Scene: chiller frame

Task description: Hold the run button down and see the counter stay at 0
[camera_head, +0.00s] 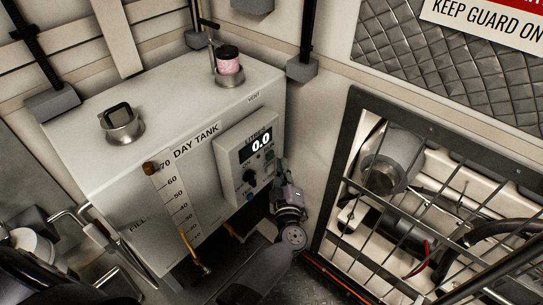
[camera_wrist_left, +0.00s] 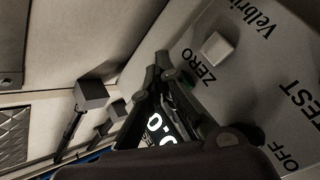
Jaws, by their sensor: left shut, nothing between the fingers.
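The counter panel (camera_head: 229,155) is a pale box on the front of the day tank. Its lit display (camera_head: 261,142) reads 0.0, and part of those digits shows between my fingers in the left wrist view (camera_wrist_left: 162,130). A small green button (camera_head: 269,155) sits below the display; I cannot read a RUN label. My left gripper (camera_head: 282,165) is shut and empty at the panel's right edge; contact with a button cannot be told. In the left wrist view its fingers (camera_wrist_left: 160,66) are beside a pale ZERO button (camera_wrist_left: 216,48).
The white day tank (camera_head: 105,165) has a level scale (camera_head: 172,197), a filler neck (camera_head: 122,125) and a pink-filled vent cup (camera_head: 228,63) on top. A barred guard (camera_head: 345,150) over machinery stands close to the right of my left arm.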

